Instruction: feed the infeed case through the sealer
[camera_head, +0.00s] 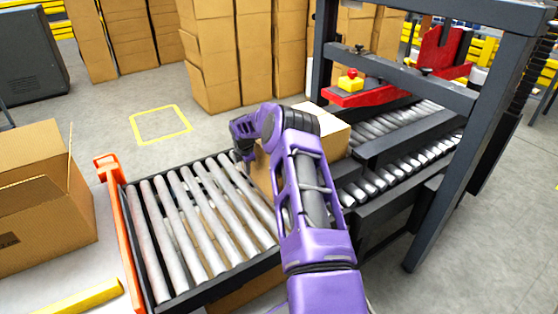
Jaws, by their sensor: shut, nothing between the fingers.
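The infeed case (333,137) is a closed tan cardboard box. It sits on the roller conveyor at the mouth of the sealer, partly hidden behind my purple arm. The sealer (345,95) has a dark frame, a red head and a roller bed running away to the upper right. My gripper (241,155) is shut and empty, low at the case's left side and just above the rollers. Its fingertips are small and partly hidden, so I cannot tell whether they touch the case.
The infeed rollers (185,225) left of the case are bare, with an orange end stop (122,235) at their left end. An open carton (40,205) stands at the far left. Stacked cartons (212,55) stand behind. A dark sealer post (465,150) rises at right.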

